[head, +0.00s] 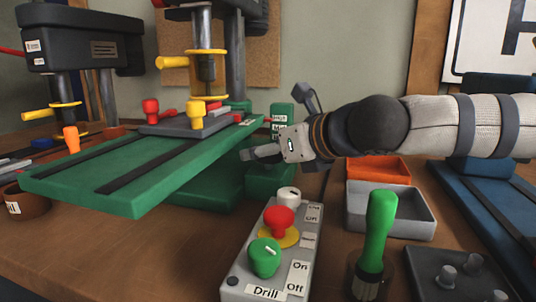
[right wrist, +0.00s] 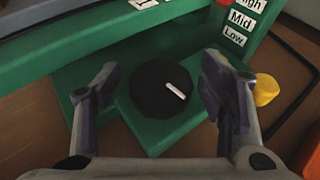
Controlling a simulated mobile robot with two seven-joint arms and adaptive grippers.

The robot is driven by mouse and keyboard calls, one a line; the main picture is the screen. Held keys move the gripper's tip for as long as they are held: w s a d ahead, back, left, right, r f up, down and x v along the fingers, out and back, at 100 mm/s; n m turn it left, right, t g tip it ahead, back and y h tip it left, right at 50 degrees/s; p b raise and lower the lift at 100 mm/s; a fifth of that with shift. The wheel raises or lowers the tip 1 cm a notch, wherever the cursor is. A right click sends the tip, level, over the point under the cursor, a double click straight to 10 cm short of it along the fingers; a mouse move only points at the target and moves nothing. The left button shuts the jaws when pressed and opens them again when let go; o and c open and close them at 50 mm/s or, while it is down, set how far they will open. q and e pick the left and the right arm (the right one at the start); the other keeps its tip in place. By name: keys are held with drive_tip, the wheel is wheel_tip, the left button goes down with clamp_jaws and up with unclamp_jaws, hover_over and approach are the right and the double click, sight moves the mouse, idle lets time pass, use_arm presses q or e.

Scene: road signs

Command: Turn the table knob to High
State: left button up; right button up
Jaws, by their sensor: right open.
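The table knob (right wrist: 150,98) is a round black knob with a short white mark right of its centre, on a green base (right wrist: 190,128). In the right wrist view, my right gripper (right wrist: 160,98) is open, with one finger on each side of the knob and gaps between; contact does not show. Labels High (right wrist: 250,5), Mid (right wrist: 241,20) and Low (right wrist: 234,35) are stacked on a green post. In the head view, my right gripper (head: 247,154) reaches in from the right beside the green table (head: 140,196); the knob is hidden there. My left gripper is not in view.
A grey drill control box (head: 240,276) with red and green knobs stands in front. A green-handled brush (head: 381,220), a grey bin (head: 395,213) and an orange bin (head: 380,168) are to the right. Drill presses (head: 85,45) stand behind.

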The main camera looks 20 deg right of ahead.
drive_tip(key=shift+w+f, duration=0.1)
drive_tip(key=shift+w, duration=0.1)
drive_tip(key=c, duration=1.1)
drive_tip(key=shift+a+f+m+h+b, duration=0.1)
drive_tip(key=shift+m+h+b, duration=0.2)
drive_tip(key=shift+m+h, duration=0.25)
drive_tip(key=shift+m+t+h, duration=0.3)
drive_tip(key=shift+m+h, duration=0.05)
drive_tip(key=shift+h, duration=0.1)
drive_tip(key=o, duration=1.1)
drive_tip(key=v, duration=1.2)
drive_tip(key=shift+r, duration=0.2)
